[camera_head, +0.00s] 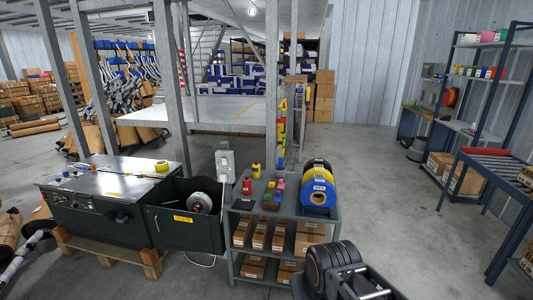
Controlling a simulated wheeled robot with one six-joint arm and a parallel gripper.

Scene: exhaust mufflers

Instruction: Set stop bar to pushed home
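A strapping machine with a grey top (125,180) and dark green body stands at the lower left on a wooden pallet. Its front panel (92,212) carries small controls. Beside it on the right is an open dark bin (175,230) with a pale strap reel (199,202) inside. I cannot pick out a stop bar for certain; it is too small or hidden at this size. A dark ribbed part with grey bars fills the bottom edge right of centre, perhaps part of my arm. I cannot make out gripper fingers on it, and nothing there touches the machine.
A grey shelf cart (240,206) with cartons below stands right of the machine. Blue, yellow and black rolls (319,190) sit on it. A steel post (272,80) rises behind. Blue racks (480,165) stand at the right. The floor (385,185) between cart and racks is clear.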

